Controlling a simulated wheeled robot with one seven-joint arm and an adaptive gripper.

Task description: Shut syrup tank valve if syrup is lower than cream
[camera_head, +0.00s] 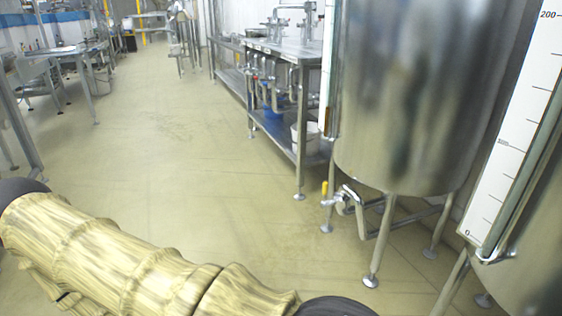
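A steel tank (400,110) stands on legs at the right. A pipe valve (345,198) with a small yellow handle (324,188) sits low at its left side; the handle looks upright. A narrow gauge strip (330,65) runs up this tank's left side, seen nearly edge-on. A second tank (540,235) is cut off by the right edge. Its white scale (505,150) shows 200 at top and 0 at bottom, beside a clear tube. I cannot read a liquid level on either gauge. No syrup or cream label shows. My gripper is out of view; part of my arm crosses the lower left.
A steel sink bench (285,50) stands behind the tanks, with a white bucket (305,137) on its lower shelf. Steel tables (60,50) stand at far left. The floor (170,150) between them is clear. Tank legs (380,240) stand near the valve.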

